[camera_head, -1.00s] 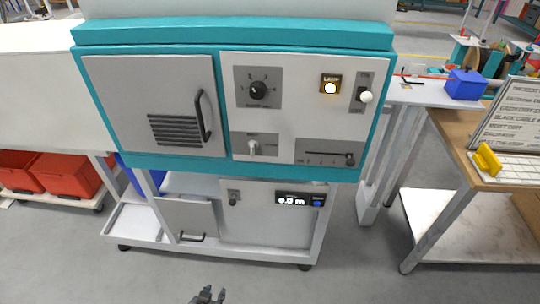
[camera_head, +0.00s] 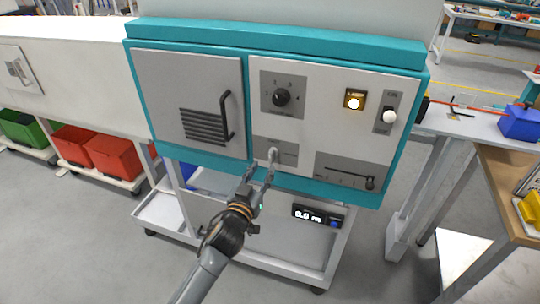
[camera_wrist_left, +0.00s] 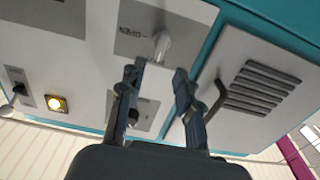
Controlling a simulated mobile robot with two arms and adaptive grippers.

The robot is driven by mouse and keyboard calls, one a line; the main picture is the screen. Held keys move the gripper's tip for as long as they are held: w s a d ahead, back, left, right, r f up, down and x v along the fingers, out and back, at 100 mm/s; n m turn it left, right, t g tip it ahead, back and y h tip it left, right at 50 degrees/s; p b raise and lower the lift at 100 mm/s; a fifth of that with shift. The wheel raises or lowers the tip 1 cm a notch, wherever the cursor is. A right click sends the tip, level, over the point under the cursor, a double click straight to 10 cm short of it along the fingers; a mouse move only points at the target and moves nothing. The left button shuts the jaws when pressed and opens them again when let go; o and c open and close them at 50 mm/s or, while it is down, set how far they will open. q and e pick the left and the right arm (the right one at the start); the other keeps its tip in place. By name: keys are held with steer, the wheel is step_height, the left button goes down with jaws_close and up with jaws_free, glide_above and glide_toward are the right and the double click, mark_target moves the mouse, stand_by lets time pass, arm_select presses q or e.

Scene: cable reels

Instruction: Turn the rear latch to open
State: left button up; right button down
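A small pale latch lever (camera_head: 273,154) sits on a grey plate low on the machine's white control panel. It points roughly downward in the head view. My left gripper (camera_head: 263,172) is just in front of and below it, with its fingers spread. In the left wrist view, which sees the machine upside down, the latch (camera_wrist_left: 161,46) lies beyond the fingertips, between them sideways. The left gripper (camera_wrist_left: 157,72) is open and empty there; whether a finger touches the lever cannot be told. Part of the plate's lettering reads "OPEN". My right gripper is not in view.
A vented door (camera_head: 190,98) with a black handle (camera_head: 227,115) is left of the latch. A black dial (camera_head: 281,97), lit lamp (camera_head: 354,101), white-knobbed lever (camera_head: 389,117) and slider (camera_head: 370,183) share the panel. A cart (camera_head: 285,248) stands below. Another latch plate (camera_head: 17,70) is far left.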

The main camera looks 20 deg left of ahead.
mark_target(270, 156)
arm_select(q)
steer(key=w, duration=0.7)
steer(key=shift+d, duration=0.2)
jaws_close()
